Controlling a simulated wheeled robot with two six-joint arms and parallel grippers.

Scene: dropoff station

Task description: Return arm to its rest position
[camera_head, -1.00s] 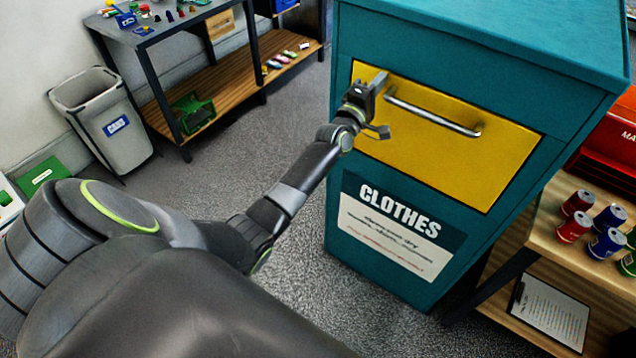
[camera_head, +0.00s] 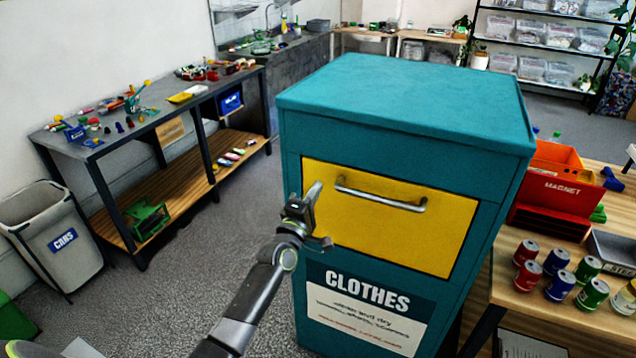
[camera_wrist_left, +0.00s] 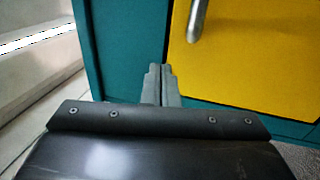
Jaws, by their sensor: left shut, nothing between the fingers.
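My left arm reaches in from the bottom of the head view. My left gripper (camera_head: 312,196) is in front of the left part of the yellow flap (camera_head: 395,225) of the teal clothes bin (camera_head: 400,105). In the left wrist view its fingers (camera_wrist_left: 160,85) are together with nothing between them. The metal handle (camera_head: 380,195) of the flap lies to the right of the fingers, apart from them. The handle also shows at the top of the left wrist view (camera_wrist_left: 197,20). The flap looks closed. My right gripper is not in view.
A workbench (camera_head: 165,110) with small items stands on the left, beside a grey cans bin (camera_head: 50,235). At the right, a wooden table (camera_head: 570,310) holds several cans and a red magnet box (camera_head: 550,190). Grey floor lies open left of the clothes bin.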

